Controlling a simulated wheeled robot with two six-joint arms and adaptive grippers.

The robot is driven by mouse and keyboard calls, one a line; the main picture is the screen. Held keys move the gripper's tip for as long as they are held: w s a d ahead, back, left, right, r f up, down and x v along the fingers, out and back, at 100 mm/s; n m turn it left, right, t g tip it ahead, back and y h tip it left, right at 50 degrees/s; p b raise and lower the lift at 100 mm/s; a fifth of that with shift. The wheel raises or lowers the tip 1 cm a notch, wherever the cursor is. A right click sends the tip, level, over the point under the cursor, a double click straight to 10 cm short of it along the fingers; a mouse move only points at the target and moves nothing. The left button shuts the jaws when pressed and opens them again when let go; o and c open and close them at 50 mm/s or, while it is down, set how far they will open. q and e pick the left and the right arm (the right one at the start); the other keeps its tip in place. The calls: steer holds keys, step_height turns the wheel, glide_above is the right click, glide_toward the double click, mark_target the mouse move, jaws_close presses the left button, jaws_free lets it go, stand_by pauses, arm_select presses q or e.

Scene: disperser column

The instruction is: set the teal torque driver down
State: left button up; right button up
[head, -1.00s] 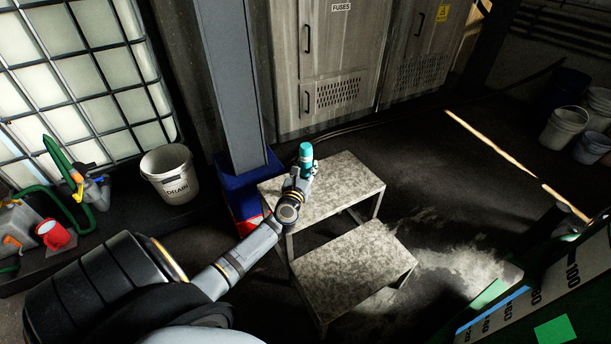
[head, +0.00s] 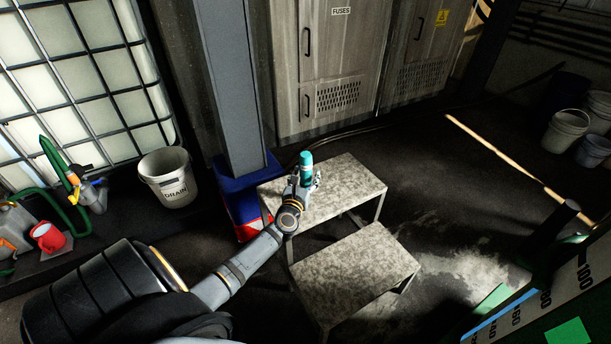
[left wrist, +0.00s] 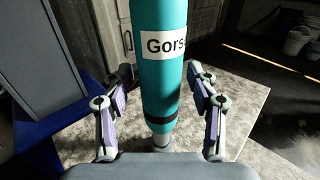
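The teal torque driver (head: 306,161) is upright over the top step of the grey stool (head: 345,180), near its left back edge. In the left wrist view the driver (left wrist: 160,75) fills the middle, with a white label and a dark band low down. My left gripper (head: 304,182) is around its lower part. In the wrist view the two fingers (left wrist: 160,108) stand on either side with a visible gap to the driver, so the gripper is open. The driver's lower tip shows just above the gripper's body; its contact with the step is hard to make out. My right gripper is not in view.
A blue and red block (head: 238,200) surrounds the column's foot left of the stool. A white drain bucket (head: 168,178) stands farther left, near a red mug (head: 48,237). Fuse cabinets (head: 335,60) stand behind. The rest of the stool's top step is clear.

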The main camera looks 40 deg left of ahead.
arm_select(q)
steer(key=shift+s+d+r, duration=0.1)
steer(key=shift+s, duration=0.1)
steer(key=p+v, duration=0.2)
steer(key=v, duration=0.9)
steer(key=s+d+f+m+g+h, duration=0.1)
steer(key=d+f+m+g+h, duration=0.3)
steer(key=d+m, duration=0.6)
steer(key=s+d+f+m+h, duration=0.2)
steer(key=d+m+h, duration=0.55)
steer(key=m, duration=0.45)
steer(key=s+d+f+m+g+y, duration=0.1)
steer(key=s+d+f+m+g, duration=0.1)
steer(key=s+f+m+g, duration=0.65)
steer(key=s+a+f+m+g+y, duration=0.2)
steer(key=s+a+f+m+y, duration=0.1)
steer(key=s+m, duration=0.6)
steer(key=shift+s+a+m+g, duration=0.35)
steer(key=shift+a+m, duration=0.3)
steer(key=shift+m, duration=0.1)
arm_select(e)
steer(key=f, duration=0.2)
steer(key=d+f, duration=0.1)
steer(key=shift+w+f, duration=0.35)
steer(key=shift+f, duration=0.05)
